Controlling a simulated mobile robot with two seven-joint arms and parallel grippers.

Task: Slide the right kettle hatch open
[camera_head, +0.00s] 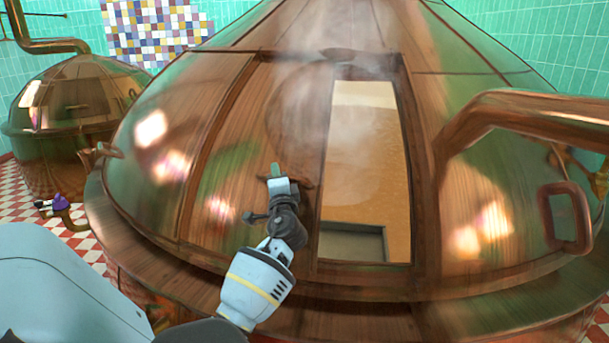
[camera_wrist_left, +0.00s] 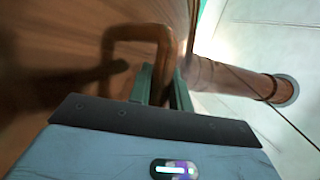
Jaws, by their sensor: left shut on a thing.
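The right kettle (camera_head: 165,215) is a large copper dome filling the middle of the head view. Its hatch (camera_head: 290,125) is a copper panel on the left of the frame, and a tall opening (camera_head: 370,170) beside it shows a tan, steaming inside. My left gripper (camera_head: 276,172) is at the hatch's lower part, shut on the hatch handle. In the left wrist view the handle (camera_wrist_left: 138,33) is a copper loop, and one leg runs down between my green fingertips (camera_wrist_left: 164,85). The fingers hide part of the handle. My right gripper is not in view.
A smaller copper kettle (camera_head: 65,115) stands at the back left. A thick copper pipe (camera_head: 530,108) crosses at the right, above a copper loop (camera_head: 566,218) on the right side. A ledge (camera_head: 350,240) shows inside the opening. The floor is red and white checked.

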